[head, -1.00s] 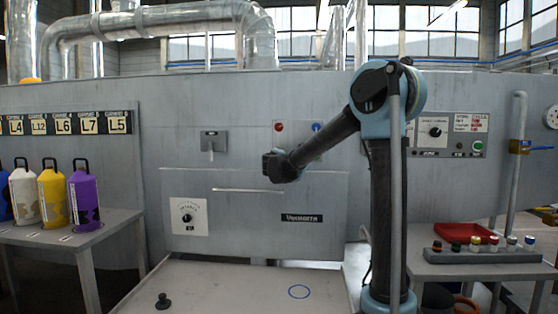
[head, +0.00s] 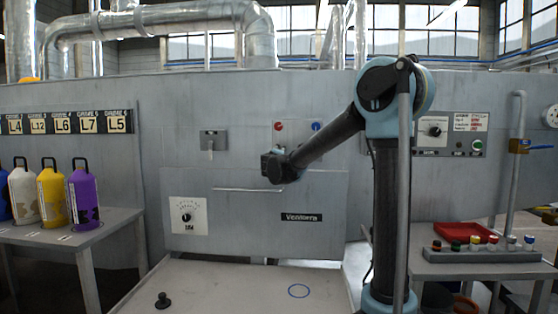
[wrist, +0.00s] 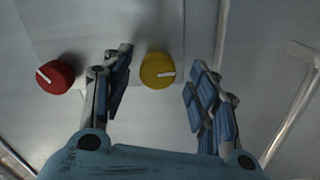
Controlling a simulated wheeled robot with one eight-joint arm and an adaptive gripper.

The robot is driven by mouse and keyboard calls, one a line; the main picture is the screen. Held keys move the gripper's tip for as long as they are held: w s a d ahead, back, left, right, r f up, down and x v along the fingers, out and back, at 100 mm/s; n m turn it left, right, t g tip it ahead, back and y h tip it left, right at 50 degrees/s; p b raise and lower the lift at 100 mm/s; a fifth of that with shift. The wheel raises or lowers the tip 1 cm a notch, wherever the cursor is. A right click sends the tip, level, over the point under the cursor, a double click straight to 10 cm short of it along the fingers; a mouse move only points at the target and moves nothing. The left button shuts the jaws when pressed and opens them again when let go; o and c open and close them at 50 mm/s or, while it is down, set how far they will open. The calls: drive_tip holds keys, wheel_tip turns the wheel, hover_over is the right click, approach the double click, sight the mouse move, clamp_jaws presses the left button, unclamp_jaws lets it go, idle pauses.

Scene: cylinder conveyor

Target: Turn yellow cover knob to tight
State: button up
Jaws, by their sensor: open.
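The yellow knob (wrist: 158,71) shows in the wrist view as a round knob with a white pointer mark aimed right. A red knob (wrist: 55,77) is on the same grey plate to its left, with its white mark pointing up and left. My gripper (wrist: 159,62) is open, with one blue-padded finger on each side of the yellow knob and a visible gap to it. In the head view my gripper (head: 276,166) is in front of the grey panel, and the yellow knob cannot be made out there.
A white-faced dial (head: 187,217) and a handle bar (head: 248,190) are on the panel left of and below my gripper. Coloured bottles stand on the left table (head: 60,236). The right table holds a red tray (head: 466,232). The low table (head: 225,290) in front is mostly clear.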

drive_tip(key=s, duration=1)
drive_tip(key=shift+a, duration=0.15)
drive_tip(key=shift+f, duration=0.1)
drive_tip(key=s+d+f+m+g+h, duration=0.25)
drive_tip(key=s+d+f, duration=0.25)
drive_tip(key=d, duration=0.4)
drive_tip(key=s+d+f+m+g+h, duration=0.1)
drive_tip(key=s+d+f+m+g, duration=0.25)
drive_tip(key=d, duration=0.55)
drive_tip(key=s+d+f+m+g+h, duration=0.2)
drive_tip(key=s+d+f, duration=0.3)
drive_tip(key=d, duration=0.3)
drive_tip(key=s+f+m+g+y, duration=0.3)
drive_tip(key=s+f+g, duration=0.1)
drive_tip(key=s+f, duration=0.6)
drive_tip(key=s+d+f+m+g+y, duration=0.1)
drive_tip(key=s+f+m+g+y, duration=0.2)
drive_tip(key=s+f, duration=0.7)
drive_tip(key=s, duration=0.7)
drive_tip(key=shift+s+d+g, duration=0.15)
drive_tip(key=shift+d+g, duration=0.15)
drive_tip(key=shift+g, duration=0.1)
